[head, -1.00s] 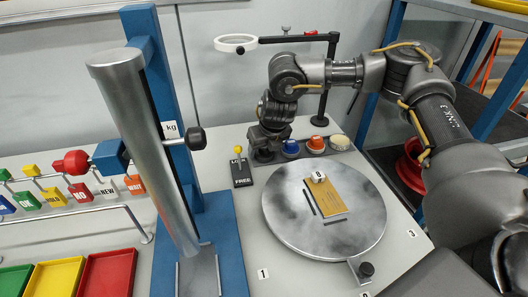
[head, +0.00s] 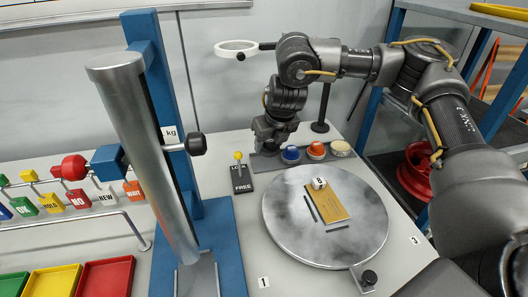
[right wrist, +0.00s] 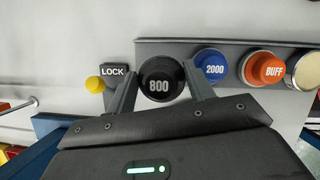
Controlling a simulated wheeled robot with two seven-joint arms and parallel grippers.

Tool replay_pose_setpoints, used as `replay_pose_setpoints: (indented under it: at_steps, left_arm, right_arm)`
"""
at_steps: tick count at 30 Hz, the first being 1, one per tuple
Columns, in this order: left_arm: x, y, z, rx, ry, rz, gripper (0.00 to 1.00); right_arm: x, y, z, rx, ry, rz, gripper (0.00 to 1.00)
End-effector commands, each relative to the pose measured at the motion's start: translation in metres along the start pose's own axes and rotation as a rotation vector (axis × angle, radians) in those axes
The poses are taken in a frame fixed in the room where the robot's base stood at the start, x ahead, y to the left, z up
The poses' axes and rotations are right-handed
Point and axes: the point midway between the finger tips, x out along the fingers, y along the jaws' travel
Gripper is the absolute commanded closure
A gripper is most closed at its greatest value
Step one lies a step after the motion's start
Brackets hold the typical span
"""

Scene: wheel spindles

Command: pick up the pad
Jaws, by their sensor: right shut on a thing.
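My right gripper (head: 267,143) is shut on a black round pad marked 800. The pad (right wrist: 159,82) sits between the two fingers in the right wrist view. In the head view the pad is hidden by the gripper or too dark to make out. The gripper is over the left end of the grey pad holder (head: 262,163). The blue pad marked 2000 (right wrist: 213,65), the orange pad marked BUFF (right wrist: 266,69) and a cream pad (head: 340,148) stand in the holder to the right. My left gripper is not in view.
A round metal turntable (head: 290,228) lies in front, with a wooden block (head: 325,198) on it. A yellow-knobbed lever (head: 238,157) stands left of the holder. A blue post (head: 160,75) with a metal cylinder (head: 140,150) is further left. A ring on a stand (head: 236,48) is behind.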

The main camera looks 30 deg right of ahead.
Motion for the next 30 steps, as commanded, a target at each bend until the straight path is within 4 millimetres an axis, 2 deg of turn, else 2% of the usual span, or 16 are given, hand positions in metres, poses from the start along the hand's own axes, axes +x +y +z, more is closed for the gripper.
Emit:
replay_pose_setpoints:
  at_steps: [2,3,5,12,18,30]
  left_arm:
    - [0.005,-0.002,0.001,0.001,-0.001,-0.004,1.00]
    - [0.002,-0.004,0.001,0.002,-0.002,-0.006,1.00]
    - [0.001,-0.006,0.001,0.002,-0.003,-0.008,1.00]
    - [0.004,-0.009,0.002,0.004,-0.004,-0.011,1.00]
    - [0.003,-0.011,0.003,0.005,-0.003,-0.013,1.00]
    - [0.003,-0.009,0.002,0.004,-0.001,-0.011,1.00]
  right_arm:
    - [-0.022,-0.008,-0.005,0.000,-0.007,0.002,0.70]
    - [-0.037,-0.012,-0.006,0.000,-0.009,0.001,0.70]
    - [-0.054,-0.018,-0.011,-0.001,-0.009,0.000,0.70]
    - [-0.091,-0.044,-0.048,0.000,-0.005,0.000,0.70]
    - [-0.108,-0.055,-0.064,0.001,-0.002,0.001,0.70]
    - [-0.113,-0.059,-0.069,0.001,0.000,0.000,0.70]
